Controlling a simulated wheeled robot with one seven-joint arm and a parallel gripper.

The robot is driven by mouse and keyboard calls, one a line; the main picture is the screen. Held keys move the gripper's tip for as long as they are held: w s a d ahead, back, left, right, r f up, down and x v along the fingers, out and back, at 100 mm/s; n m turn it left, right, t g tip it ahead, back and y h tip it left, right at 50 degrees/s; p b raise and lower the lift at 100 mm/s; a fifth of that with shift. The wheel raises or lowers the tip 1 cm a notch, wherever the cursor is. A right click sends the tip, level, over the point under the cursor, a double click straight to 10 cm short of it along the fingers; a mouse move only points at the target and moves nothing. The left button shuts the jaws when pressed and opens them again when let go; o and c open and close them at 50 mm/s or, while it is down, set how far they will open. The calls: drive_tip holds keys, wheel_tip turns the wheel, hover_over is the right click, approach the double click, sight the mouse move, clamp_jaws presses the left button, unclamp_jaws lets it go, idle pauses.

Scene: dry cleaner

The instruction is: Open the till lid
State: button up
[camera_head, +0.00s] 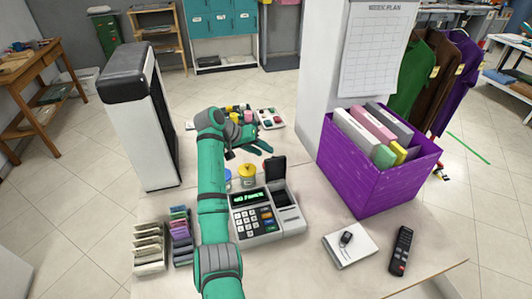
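The till (262,218) stands on the counter, with a lit green display and a keypad on its left part. Its dark lid (274,169) stands raised at the back of the right part, and the compartment in front of it shows uncovered. My teal arm reaches forward past the left side of the till. My gripper (249,150) is beyond the till, behind and to the left of the raised lid. It looks apart from the lid, but the gap is hard to judge. Its fingers are too small and partly hidden to tell if they are open.
A purple box (375,175) of folders stands right of the till. A notepad (349,245) and a remote (401,251) lie in front of it. Card racks (150,247) stand left of my arm. A yellow jar (247,175) stands behind the till, with small coloured items farther back.

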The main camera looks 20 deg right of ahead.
drive_tip(key=v, duration=0.7)
drive_tip(key=shift+a, duration=0.15)
